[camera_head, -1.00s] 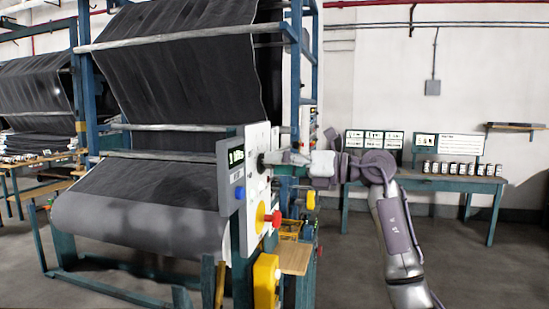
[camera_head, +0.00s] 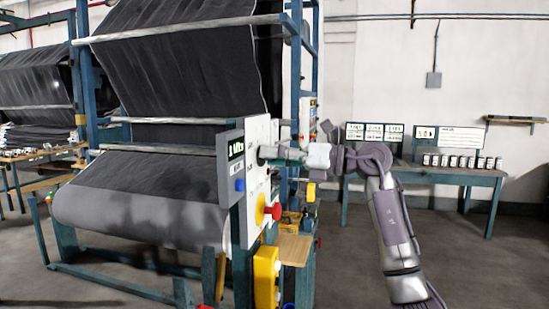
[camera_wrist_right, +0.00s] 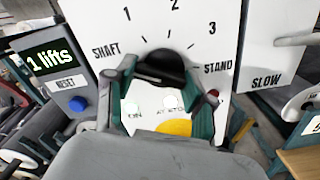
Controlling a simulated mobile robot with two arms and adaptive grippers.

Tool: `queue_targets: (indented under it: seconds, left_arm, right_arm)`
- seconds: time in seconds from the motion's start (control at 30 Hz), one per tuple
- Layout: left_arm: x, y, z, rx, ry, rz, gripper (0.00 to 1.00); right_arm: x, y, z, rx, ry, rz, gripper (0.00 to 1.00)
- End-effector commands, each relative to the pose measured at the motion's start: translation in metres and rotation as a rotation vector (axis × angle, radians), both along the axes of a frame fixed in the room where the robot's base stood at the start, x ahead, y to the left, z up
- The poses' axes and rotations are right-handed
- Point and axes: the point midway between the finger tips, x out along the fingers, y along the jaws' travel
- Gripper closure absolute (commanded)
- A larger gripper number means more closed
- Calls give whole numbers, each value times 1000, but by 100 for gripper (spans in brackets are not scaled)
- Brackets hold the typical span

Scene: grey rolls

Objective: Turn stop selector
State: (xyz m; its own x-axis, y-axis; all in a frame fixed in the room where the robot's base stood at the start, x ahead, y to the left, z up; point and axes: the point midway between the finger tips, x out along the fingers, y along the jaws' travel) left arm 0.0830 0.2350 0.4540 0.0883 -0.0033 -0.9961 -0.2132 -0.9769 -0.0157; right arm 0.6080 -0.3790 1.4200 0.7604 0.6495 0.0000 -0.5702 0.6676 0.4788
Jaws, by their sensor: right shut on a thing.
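A black knob (camera_wrist_right: 160,68) sits on a white panel (camera_wrist_right: 222,38) in the right wrist view. Printed marks around it read SHAFT, 1, 2, 3 and STAND, with partly covered words below. My right gripper (camera_wrist_right: 158,86) has its green fingers on both sides of the knob and is shut on it. In the head view my right gripper (camera_head: 268,153) reaches the panel from the right, and its fingers hide most of the knob. The knob's exact pointing direction is hard to tell. My left gripper is not in view.
A display (camera_wrist_right: 52,57) reading "1 lifts" with a blue RESET button (camera_wrist_right: 77,103) is left of the knob. A red stop button (camera_head: 272,210) on yellow is lower on the panel. A dark cloth roll (camera_head: 140,215) fills the left; floor on the right is open.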

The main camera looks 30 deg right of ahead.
Motion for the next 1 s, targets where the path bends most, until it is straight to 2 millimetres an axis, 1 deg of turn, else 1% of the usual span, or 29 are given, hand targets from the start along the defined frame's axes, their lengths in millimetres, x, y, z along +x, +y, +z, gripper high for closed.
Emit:
queue_targets:
  seconds: [0.27, 0.5, 0.8, 1.0]
  left_arm:
    - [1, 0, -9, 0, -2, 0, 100]
    - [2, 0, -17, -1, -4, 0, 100]
    - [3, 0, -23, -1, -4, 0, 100]
    - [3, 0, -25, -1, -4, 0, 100]
  right_arm:
    - [0, -1, -3, -115, -94, -4, 81]
    - [0, -1, -3, -263, -221, -3, 81]
    - [0, -1, -4, -422, -358, -1, 81]
    - [0, -1, -3, -488, -415, 0, 81]
